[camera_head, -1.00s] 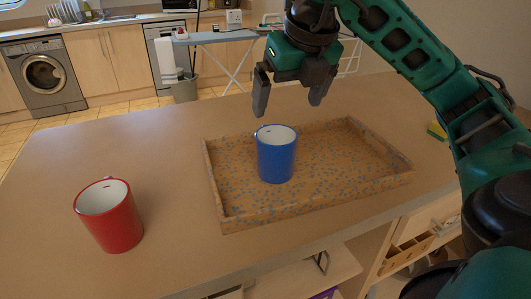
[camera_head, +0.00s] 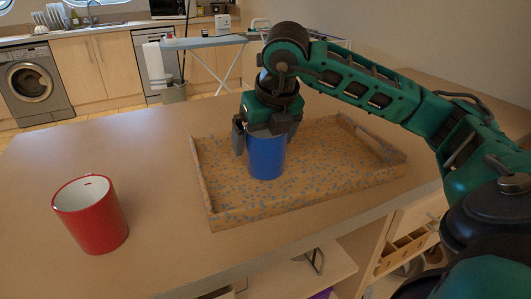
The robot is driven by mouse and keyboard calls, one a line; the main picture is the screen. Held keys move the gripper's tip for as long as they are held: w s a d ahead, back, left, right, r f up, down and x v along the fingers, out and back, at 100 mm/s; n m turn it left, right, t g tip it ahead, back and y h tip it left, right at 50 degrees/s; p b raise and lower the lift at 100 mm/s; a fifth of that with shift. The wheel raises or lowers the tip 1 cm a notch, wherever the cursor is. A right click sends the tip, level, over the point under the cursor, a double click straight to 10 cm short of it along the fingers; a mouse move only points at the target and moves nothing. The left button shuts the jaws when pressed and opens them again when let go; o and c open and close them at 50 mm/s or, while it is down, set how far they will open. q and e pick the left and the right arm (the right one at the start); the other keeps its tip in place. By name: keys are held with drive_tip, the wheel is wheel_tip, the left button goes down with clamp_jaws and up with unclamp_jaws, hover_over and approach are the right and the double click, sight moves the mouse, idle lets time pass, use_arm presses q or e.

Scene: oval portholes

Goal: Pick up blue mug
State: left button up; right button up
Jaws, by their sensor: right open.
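The blue mug (camera_head: 266,158) stands upright in the left part of the speckled brown tray (camera_head: 224,217). My right gripper (camera_head: 265,140) has come down over the mug from above and behind. Its jaws are open, with one dark finger at the mug's left side and the other at its right. The gripper hides the mug's rim, and I cannot tell whether the fingers touch it. My left gripper is not in view.
A red mug (camera_head: 93,215) stands on the counter (camera_head: 155,190) left of the tray. The counter between them is clear. The tray has low raised walls. Open shelves (camera_head: 310,268) lie below the counter's front edge.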

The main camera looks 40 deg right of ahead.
drive_tip(key=c, duration=0.9)
drive_tip(key=shift+c, duration=0.5)
drive_tip(key=shift+r, duration=0.2)
